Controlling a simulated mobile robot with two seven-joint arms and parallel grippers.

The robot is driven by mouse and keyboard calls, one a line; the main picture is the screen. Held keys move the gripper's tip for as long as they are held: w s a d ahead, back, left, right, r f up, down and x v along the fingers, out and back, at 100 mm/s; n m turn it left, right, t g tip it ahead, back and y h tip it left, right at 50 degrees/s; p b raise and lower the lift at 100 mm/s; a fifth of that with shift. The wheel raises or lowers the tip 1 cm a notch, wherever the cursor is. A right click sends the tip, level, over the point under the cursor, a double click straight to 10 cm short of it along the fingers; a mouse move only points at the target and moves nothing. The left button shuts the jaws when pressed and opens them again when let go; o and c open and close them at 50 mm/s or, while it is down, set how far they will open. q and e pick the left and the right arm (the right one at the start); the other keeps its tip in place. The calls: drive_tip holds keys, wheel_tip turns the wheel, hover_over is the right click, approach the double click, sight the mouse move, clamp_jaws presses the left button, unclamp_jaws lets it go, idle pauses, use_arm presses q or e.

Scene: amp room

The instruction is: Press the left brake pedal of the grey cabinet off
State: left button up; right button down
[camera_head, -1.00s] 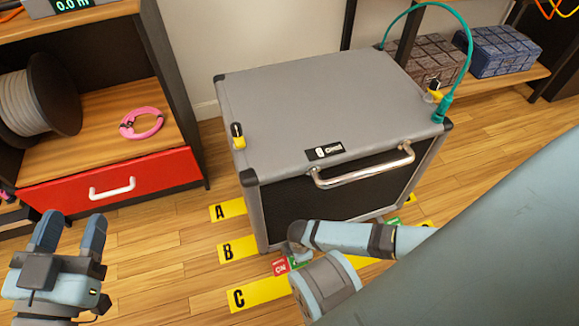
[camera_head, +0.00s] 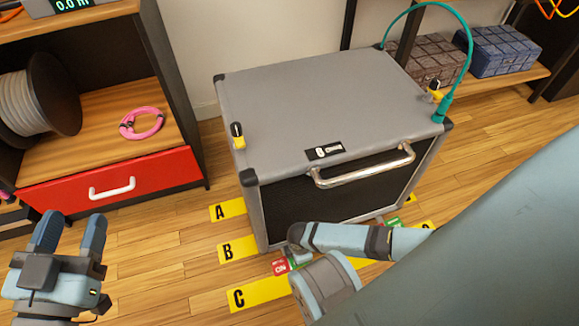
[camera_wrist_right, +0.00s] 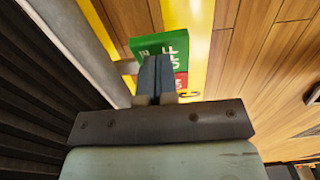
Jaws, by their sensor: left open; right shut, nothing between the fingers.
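The grey cabinet (camera_head: 330,100) stands on the floor with a black front and a metal handle. Its left brake pedal (camera_head: 279,267) shows at the lower front left corner, with a red part and a little green; my right arm covers some of it. In the right wrist view, the pedal's green part (camera_wrist_right: 172,45) lies at the fingertips, with red behind them. My right gripper (camera_wrist_right: 158,60) is shut and empty, its tips overlapping the green part; I cannot tell whether they touch. My left gripper (camera_head: 70,228) is open and empty, well left of the cabinet.
A second pedal (camera_head: 393,223) shows green at the cabinet's right. Yellow floor strips (camera_head: 262,292) carry letters. A shelf with a red drawer (camera_head: 112,180) stands left, and a teal cable (camera_head: 455,85) rises from the cabinet top. Wooden floor is clear between shelf and cabinet.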

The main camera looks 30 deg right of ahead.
drive_tip(key=shift+f, duration=0.85)
idle(0.3)
drive_tip(key=shift+r+p, duration=0.35)
drive_tip(key=shift+r, duration=0.05)
drive_tip(key=shift+r+p, duration=0.4)
drive_tip(key=shift+p, duration=0.05)
wheel_tip(320, 180, up, 2)
drive_tip(key=shift+p, duration=1.05)
wheel_tip(320, 180, up, 2)
drive_tip(key=shift+p, duration=1.05)
drive_tip(key=shift+r+p, duration=0.75)
drive_tip(key=shift+p, duration=0.05)
use_arm(q)
drive_tip(key=s+n, duration=0.1)
drive_tip(key=s+d+n+g, duration=0.1)
drive_tip(key=n, duration=0.1)
drive_tip(key=s+n, duration=0.1)
drive_tip(key=shift+d+r+g+y, duration=0.3)
drive_tip(key=shift+d+y, duration=0.05)
drive_tip(key=shift+y, duration=0.05)
drive_tip(key=shift+w+r, duration=0.1)
drive_tip(key=shift+r, duration=0.15)
